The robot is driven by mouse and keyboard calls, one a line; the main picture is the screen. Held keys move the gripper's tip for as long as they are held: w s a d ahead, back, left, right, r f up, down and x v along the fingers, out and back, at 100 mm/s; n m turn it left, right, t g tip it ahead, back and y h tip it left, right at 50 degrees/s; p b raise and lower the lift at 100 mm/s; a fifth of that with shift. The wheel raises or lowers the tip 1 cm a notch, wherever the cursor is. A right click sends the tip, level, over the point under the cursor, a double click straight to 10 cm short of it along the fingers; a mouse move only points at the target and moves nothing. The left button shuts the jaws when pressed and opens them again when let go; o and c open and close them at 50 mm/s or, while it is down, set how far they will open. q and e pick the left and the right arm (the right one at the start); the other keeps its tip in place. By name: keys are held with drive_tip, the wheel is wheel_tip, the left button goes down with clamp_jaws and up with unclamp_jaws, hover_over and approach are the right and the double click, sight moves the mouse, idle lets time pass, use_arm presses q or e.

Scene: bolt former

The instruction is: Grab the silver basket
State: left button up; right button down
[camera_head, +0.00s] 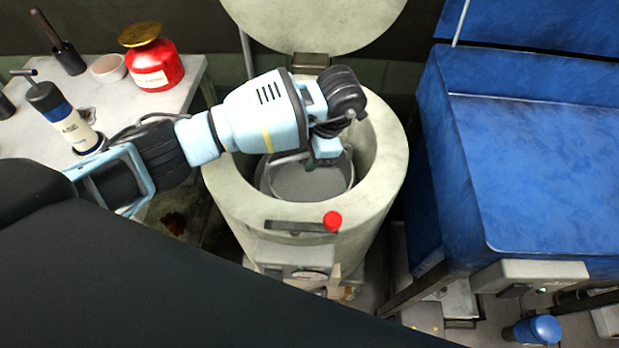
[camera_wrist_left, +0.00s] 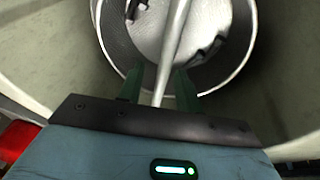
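The silver basket (camera_head: 302,184) sits down inside the round opening of a pale cylindrical machine (camera_head: 228,190). In the left wrist view the basket (camera_wrist_left: 112,38) shows its round rim and mesh wall, with a thin handle (camera_wrist_left: 172,50) crossing over it. My left gripper (camera_head: 320,160) reaches down into the opening over the basket. In the left wrist view its two green fingers (camera_wrist_left: 159,88) stand apart. The handle runs between them, with a visible gap on each side. The gripper hides part of the handle in the head view. My right gripper is not in view.
The machine's round lid (camera_head: 315,20) is raised behind the opening. A red knob (camera_head: 332,221) is on its front. A blue machine (camera_head: 540,170) stands close on the right. A table (camera_head: 160,112) on the left holds a red pot (camera_head: 153,66) and a bottle (camera_head: 68,122).

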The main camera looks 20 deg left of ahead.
use_arm(q)
drive_tip(key=shift+f, duration=0.25)
idle(0.6)
